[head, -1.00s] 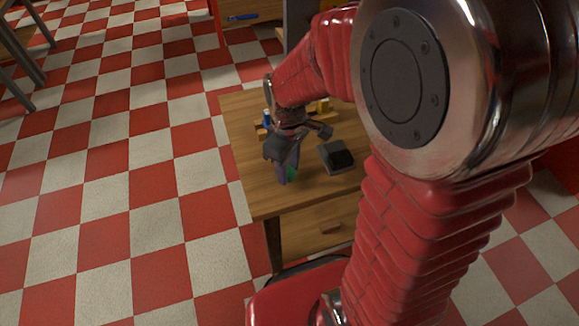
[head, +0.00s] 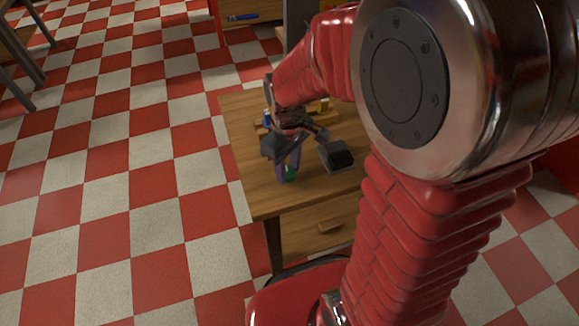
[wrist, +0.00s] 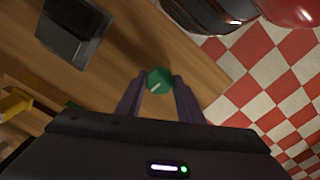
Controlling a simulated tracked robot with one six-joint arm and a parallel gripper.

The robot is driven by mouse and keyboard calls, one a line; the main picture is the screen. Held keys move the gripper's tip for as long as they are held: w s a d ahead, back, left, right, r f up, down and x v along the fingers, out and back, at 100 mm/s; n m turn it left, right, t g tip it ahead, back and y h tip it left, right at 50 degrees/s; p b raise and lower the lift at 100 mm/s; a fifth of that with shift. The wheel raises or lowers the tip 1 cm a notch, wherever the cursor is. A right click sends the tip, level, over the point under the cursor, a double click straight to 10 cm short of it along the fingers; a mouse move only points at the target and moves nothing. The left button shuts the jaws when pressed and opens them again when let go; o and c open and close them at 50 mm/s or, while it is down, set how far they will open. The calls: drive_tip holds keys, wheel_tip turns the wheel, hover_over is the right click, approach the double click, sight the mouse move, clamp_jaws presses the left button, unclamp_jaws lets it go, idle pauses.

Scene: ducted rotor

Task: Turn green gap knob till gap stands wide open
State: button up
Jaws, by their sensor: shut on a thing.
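The green knob (wrist: 158,80) sits between the two finger tips of my gripper (wrist: 158,92) in the wrist view. It is round, with a pale line across its top pointing down and to the left. In the head view a sliver of the green knob (head: 291,173) shows beside my gripper (head: 287,176), which points down over the wooden table and is shut on the knob. A dark block on a grey base (head: 336,156) stands right of the gripper; it also shows at upper left in the wrist view (wrist: 72,28). I cannot tell how wide any gap stands.
The wooden table (head: 262,195) has a drawer in front. A wooden rack (head: 262,128) with blue and yellow pieces stands behind my gripper. A yellow piece (wrist: 14,104) also shows at left in the wrist view. Red and white checkered floor lies around.

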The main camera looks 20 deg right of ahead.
drive_tip(key=m, duration=0.5)
drive_tip(key=shift+w+a+r, duration=0.1)
drive_tip(key=shift+w, duration=0.1)
drive_tip(key=m, duration=0.9)
drive_tip(key=shift+w+m, duration=0.1)
drive_tip(key=shift+m, duration=1.9)
drive_tip(key=o, duration=0.8)
drive_tip(key=shift+c, duration=0.2)
drive_tip(key=o, duration=0.3)
drive_tip(key=shift+s, duration=0.2)
